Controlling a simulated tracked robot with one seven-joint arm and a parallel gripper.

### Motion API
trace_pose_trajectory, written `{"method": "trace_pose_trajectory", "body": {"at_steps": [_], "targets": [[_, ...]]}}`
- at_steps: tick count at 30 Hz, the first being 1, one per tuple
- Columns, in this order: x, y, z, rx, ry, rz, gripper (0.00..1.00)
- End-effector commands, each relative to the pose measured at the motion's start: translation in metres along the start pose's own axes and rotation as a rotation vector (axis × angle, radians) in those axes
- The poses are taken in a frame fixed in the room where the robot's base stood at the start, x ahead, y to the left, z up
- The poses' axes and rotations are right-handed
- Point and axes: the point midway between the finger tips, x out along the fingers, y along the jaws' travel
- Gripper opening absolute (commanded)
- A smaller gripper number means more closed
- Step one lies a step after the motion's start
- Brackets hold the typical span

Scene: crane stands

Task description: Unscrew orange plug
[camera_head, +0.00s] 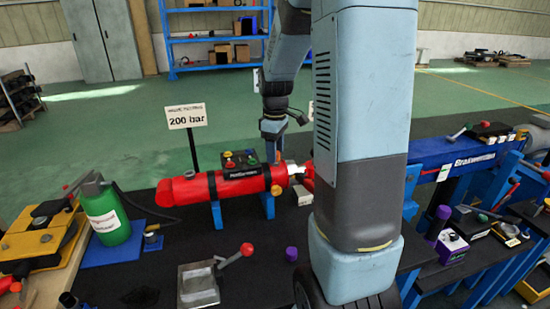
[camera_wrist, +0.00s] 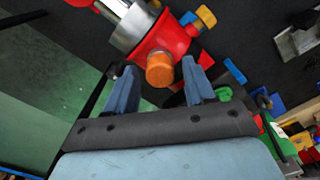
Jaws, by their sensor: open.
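The fingers appear apart from the plug; the exact depth is hard to tell. In the head view the red cylinder (camera_head: 215,187) lies on blue supports, and my gripper (camera_head: 272,128) is behind and above it. The plug is not visible there.
A sign reading 200 bar (camera_head: 186,116) stands behind the cylinder. A green bottle (camera_head: 107,215) and a yellow block (camera_head: 40,235) are at the left. A metal block (camera_head: 198,285) with a red-knobbed lever lies in front.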

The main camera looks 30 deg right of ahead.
Motion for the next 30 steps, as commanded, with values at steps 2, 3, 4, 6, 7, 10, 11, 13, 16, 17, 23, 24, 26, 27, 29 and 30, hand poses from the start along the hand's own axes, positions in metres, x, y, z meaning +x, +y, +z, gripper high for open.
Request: {"method": "trace_pose_trajectory", "body": {"at_steps": [2,3,4,6,7,10,11,13,16,17,23,24,26,27,29,30], "targets": [[0.0000,-0.0001,-0.0001,0.025,0.000,0.000,0.54],[0.0000,-0.0001,-0.0001,0.036,0.000,0.000,0.54],[0.0000,-0.0001,-0.0001,0.046,0.000,0.000,0.54],[0.0000,-0.0002,-0.0002,0.087,0.000,0.000,0.54],[0.0000,-0.0002,-0.0002,0.114,0.000,0.000,0.54],[0.0000,0.0000,0.0000,0.218,0.000,0.000,0.54],[0.0000,0.0001,0.0001,0.250,0.000,0.000,0.54],[0.0000,0.0000,0.0000,0.322,0.000,0.000,0.54],[0.0000,-0.0001,-0.0003,0.410,0.000,0.000,0.54],[0.0000,-0.0002,-0.0003,0.431,0.000,0.000,0.54],[0.0000,0.0001,-0.0001,0.504,0.000,0.000,0.54],[0.0000,0.0001,0.0000,0.530,0.000,0.000,0.54],[0.0000,0.0002,0.0001,0.584,0.000,0.000,0.54],[0.0001,0.0002,0.0002,0.627,0.000,0.000,0.54],[0.0000,0.0001,0.0000,0.689,0.000,0.000,0.54],[0.0000,0.0000,-0.0002,0.730,0.000,0.000,0.54]]}}
